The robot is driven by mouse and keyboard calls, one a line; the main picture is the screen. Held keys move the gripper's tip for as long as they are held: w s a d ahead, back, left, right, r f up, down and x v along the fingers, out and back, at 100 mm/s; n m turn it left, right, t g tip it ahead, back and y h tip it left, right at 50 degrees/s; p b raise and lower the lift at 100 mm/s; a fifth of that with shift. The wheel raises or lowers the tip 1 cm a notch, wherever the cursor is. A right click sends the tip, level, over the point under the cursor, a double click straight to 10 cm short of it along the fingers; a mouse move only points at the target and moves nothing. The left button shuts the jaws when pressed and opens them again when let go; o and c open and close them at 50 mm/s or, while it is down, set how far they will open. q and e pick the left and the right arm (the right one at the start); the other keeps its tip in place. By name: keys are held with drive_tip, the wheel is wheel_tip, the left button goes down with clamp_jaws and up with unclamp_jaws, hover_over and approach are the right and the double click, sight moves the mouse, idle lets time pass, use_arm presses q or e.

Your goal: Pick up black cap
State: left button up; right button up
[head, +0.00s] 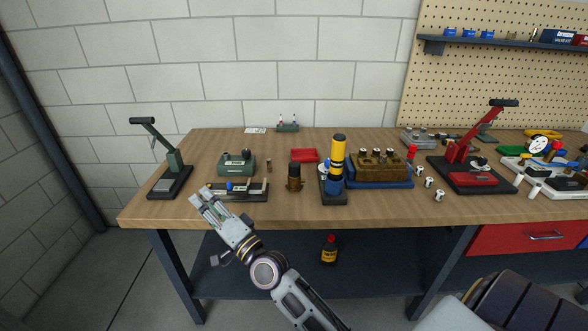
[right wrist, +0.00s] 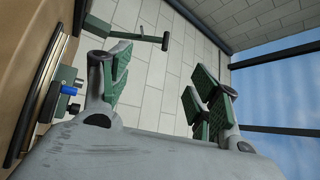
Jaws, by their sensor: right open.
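A black cap-like top (head: 293,168) sits on a small brass cylinder (head: 294,184) standing near the middle of the bench. I cannot tell if it is a separate cap. A taller yellow-and-black cylinder (head: 338,155) with a dark top stands upright to its right, on a blue and black base. My right gripper (head: 202,194) is at the bench's front edge, left of the brass cylinder and apart from it. Its green-padded fingers (right wrist: 160,92) are open, with nothing between them in the right wrist view. My left gripper is not in view.
A green lever press (head: 172,165) stands at the bench's left end. A low fixture with a blue knob (head: 238,189) lies just beyond my right gripper. A brown block (head: 378,163) in a blue tray and a red lever press (head: 478,160) are to the right. The bench's front edge (head: 290,222) is clear.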

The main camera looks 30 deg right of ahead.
drive_tip(key=w+d+r+m+t+h, duration=0.1)
drive_tip(key=w+d+r+m+h, duration=0.15)
drive_tip(key=d+m+h, duration=0.55)
drive_tip(key=w+d+r+m+t+h, duration=0.1)
drive_tip(key=d+r+m+h, duration=0.25)
drive_tip(key=m+h, duration=0.85)
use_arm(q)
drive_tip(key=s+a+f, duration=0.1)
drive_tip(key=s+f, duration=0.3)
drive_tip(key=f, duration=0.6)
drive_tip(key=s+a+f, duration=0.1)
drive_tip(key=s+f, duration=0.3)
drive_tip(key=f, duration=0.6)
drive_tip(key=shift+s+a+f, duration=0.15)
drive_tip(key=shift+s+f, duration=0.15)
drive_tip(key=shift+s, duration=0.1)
use_arm(e)
drive_tip(key=m+g+h, duration=0.4)
drive_tip(key=m+g, duration=1.1)
drive_tip(key=m, duration=0.3)
approach(294, 169)
drive_tip(key=shift+s+a+r, duration=0.1)
drive_tip(key=shift+a+r, duration=0.15)
drive_tip(key=shift+a, duration=0.3)
drive_tip(key=shift+a+r, duration=0.3)
drive_tip(key=shift+a, duration=0.2)
drive_tip(key=shift+d, duration=0.1)
